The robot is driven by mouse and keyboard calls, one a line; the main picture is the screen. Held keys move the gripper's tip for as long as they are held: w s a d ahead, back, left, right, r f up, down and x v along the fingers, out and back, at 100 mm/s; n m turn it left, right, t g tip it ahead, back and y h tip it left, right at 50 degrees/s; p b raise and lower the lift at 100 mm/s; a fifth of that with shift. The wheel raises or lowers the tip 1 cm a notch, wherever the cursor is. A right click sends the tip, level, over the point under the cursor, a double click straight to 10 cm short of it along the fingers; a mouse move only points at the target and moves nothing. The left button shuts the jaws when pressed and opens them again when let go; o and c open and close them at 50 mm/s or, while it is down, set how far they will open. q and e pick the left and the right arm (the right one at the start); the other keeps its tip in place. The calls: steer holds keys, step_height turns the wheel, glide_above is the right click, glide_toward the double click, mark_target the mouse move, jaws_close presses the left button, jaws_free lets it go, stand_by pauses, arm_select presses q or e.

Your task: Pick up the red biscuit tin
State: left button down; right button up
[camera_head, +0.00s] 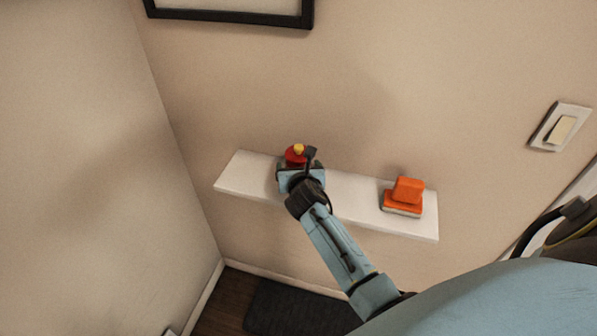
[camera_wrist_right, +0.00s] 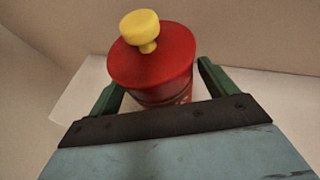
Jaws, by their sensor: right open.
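The red biscuit tin (camera_head: 292,157) stands on the white wall shelf (camera_head: 357,199), left of the shelf's middle. It is round with a yellow knob on its lid, and it also shows in the right wrist view (camera_wrist_right: 150,62). My right gripper (camera_head: 300,168) is at the tin and hides its lower part in the head view. In the right wrist view my right gripper (camera_wrist_right: 160,78) is open, with one green finger on each side of the tin. A gap shows beside each finger. My left gripper is not in view.
An orange object (camera_head: 405,192) with a pale base sits towards the right end of the shelf. The shelf between it and my gripper is clear. A wall rises behind, with a light switch (camera_head: 561,128) at right and a black frame (camera_head: 232,17) above. A dark mat (camera_head: 300,308) lies below.

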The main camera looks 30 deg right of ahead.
steer(key=shift+w+d+f, duration=0.2)
steer(key=shift+w, duration=0.15)
steer(key=shift+r, duration=0.1)
steer(key=c, duration=1.1)
